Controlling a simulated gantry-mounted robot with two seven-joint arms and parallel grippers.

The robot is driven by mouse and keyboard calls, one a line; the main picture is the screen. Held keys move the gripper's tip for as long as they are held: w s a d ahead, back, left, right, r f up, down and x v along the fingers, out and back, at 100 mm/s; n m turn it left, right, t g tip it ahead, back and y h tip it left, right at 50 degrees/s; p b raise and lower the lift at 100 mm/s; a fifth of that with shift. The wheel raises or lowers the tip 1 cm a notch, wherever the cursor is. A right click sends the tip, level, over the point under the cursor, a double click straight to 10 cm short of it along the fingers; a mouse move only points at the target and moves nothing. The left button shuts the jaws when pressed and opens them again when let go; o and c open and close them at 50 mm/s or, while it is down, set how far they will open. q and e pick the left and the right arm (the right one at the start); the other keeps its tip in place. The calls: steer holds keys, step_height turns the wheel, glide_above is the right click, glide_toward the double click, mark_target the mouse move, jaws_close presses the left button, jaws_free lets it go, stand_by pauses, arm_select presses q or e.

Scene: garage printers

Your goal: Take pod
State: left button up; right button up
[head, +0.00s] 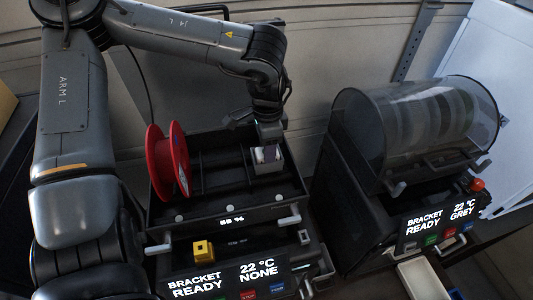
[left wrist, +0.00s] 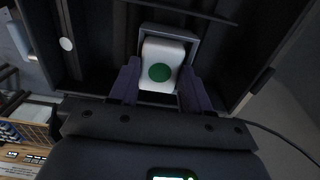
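The pod (left wrist: 162,65) is a small white block with a green dot on its top. It sits in a grey square holder (left wrist: 194,45) inside a black open-topped bin. In the head view the pod (head: 266,154) and its holder (head: 268,167) show at the right side of the bin. My left gripper (left wrist: 158,85) is over the holder, with one finger on each side of the pod's near end. The fingers are apart; I cannot tell whether they touch the pod. My right gripper is in neither view.
A red spool (head: 168,162) stands in the left part of the bin (head: 232,217). A second printer with a clear domed cover (head: 418,125) stands right, reading "GREY".

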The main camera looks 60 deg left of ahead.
arm_select(q)
steer(key=c, duration=0.5)
steer(key=shift+o, duration=0.2)
steer(key=shift+r, duration=0.15)
steer(key=shift+r+p, duration=1.3)
steer(key=shift+r, duration=0.6)
